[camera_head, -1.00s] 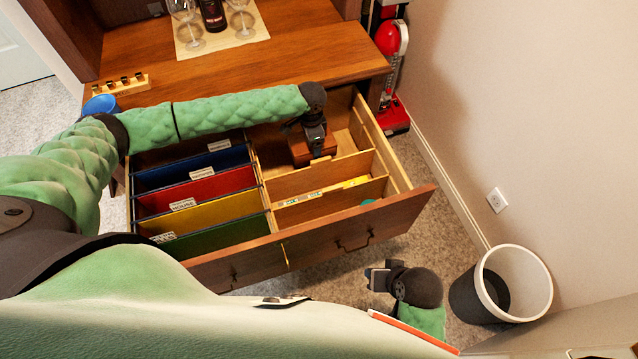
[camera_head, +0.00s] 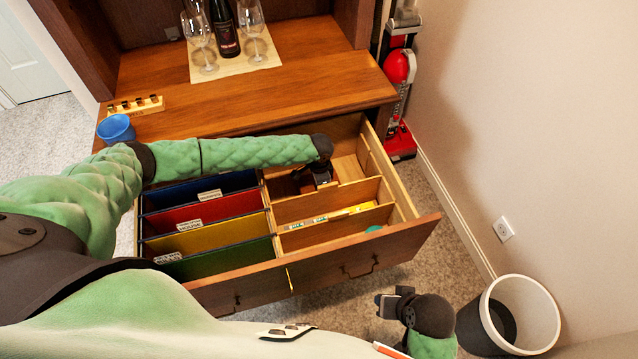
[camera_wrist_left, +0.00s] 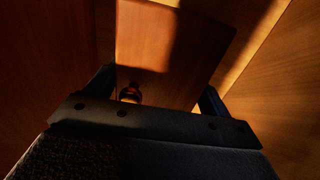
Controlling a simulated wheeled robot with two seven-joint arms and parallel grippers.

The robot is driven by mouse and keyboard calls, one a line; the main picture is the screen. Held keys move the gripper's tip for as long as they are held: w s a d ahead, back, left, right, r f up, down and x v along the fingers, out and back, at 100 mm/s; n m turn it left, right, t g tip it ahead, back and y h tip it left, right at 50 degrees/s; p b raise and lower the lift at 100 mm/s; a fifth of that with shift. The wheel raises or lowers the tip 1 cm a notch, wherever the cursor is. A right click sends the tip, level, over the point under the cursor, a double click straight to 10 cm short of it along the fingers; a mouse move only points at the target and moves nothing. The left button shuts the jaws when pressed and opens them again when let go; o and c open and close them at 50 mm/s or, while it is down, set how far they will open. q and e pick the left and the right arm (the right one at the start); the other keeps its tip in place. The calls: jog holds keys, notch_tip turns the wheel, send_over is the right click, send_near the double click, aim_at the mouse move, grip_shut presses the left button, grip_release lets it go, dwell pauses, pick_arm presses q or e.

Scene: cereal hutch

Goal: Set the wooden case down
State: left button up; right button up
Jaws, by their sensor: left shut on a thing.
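The wooden case (camera_wrist_left: 172,40) is reddish brown with a small dark round knob, and it fills the middle of the left wrist view. My left gripper (camera_head: 316,180) is shut on it, inside the back right compartment of the open drawer (camera_head: 345,255). In the head view my gripper and arm hide most of the case. I cannot tell whether its underside touches the compartment floor. My right gripper (camera_head: 385,305) hangs in front of the drawer, apart from it, with nothing visible in it; its finger gap is unclear.
Blue, red, yellow and green file folders (camera_head: 205,235) fill the drawer's left side. Wooden dividers (camera_head: 325,208) section its right side. Glasses and a bottle (camera_head: 225,30) stand on the desktop with a blue cup (camera_head: 116,128). A waste bin (camera_head: 525,315) stands at right.

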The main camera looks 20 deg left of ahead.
jog(key=shift+s+f, duration=0.1)
pick_arm(q)
jog(key=o, duration=1.3)
pick_arm(e)
jog(key=shift+s+f, duration=0.15)
jog(key=shift+s, duration=0.05)
pick_arm(q)
notch_tip(320, 180, up, 10)
jog(key=shift+r+b, duration=0.2)
jog(key=shift+b, duration=0.3)
jog(key=shift+r, duration=0.85)
pick_arm(e)
jog(key=shift+w+a+f, duration=0.15)
jog(key=shift+a+f, duration=0.6)
jog(key=shift+a, duration=0.1)
jog(key=shift+w+d, duration=0.1)
jog(key=shift+d, duration=0.05)
